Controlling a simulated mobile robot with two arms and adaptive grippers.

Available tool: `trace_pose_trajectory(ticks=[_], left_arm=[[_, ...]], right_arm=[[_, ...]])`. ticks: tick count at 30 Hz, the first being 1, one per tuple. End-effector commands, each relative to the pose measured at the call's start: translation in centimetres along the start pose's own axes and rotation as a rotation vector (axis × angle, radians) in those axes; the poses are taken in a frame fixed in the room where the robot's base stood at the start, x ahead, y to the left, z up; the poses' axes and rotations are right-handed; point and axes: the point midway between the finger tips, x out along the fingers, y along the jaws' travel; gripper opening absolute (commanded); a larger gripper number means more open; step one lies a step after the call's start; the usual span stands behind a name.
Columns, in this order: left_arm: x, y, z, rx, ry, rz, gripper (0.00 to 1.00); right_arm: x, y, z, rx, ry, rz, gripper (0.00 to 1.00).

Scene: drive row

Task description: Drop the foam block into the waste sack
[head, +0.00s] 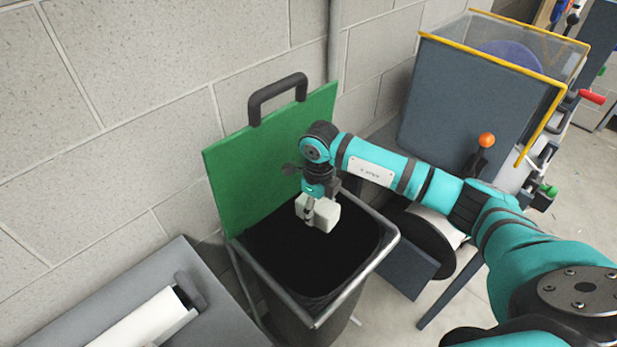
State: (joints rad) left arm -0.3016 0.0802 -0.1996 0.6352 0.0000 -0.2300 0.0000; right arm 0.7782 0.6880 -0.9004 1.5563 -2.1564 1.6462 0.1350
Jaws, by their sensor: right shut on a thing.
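The foam block (325,214) is a small pale grey-white block in the head view. My right gripper (309,212) is shut on it and points down, holding it over the mouth of the waste sack. The waste sack (310,258) is black and hangs open in a metal frame. Its green lid (262,160) with a black handle stands raised behind it against the wall. The inside of the sack is too dark to see into. My left gripper is out of view.
A grey unit with a white roll (148,318) stands at the lower left. A grey machine (455,105) with yellow edging, an orange knob (487,140) and a red handle stands at the right. A block wall (130,100) closes off the back left.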

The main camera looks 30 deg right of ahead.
Motion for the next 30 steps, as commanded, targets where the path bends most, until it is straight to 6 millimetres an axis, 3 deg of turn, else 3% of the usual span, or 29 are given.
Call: trace_pose_trajectory(ticks=[8, 18, 29, 30], left_arm=[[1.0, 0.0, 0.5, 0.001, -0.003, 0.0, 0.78], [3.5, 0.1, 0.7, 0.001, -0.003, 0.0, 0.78], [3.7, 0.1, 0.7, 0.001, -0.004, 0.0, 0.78], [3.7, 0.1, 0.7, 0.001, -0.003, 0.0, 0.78]], right_arm=[[1.8, -0.1, -0.1, 0.035, -0.001, 0.001, 0.29], [5.7, -0.1, -0.1, 0.032, -0.001, 0.0, 0.29], [6.2, -0.1, -0.1, 0.031, -0.001, 0.0, 0.29], [6.2, -0.1, -0.1, 0.031, -0.001, 0.0, 0.54]])
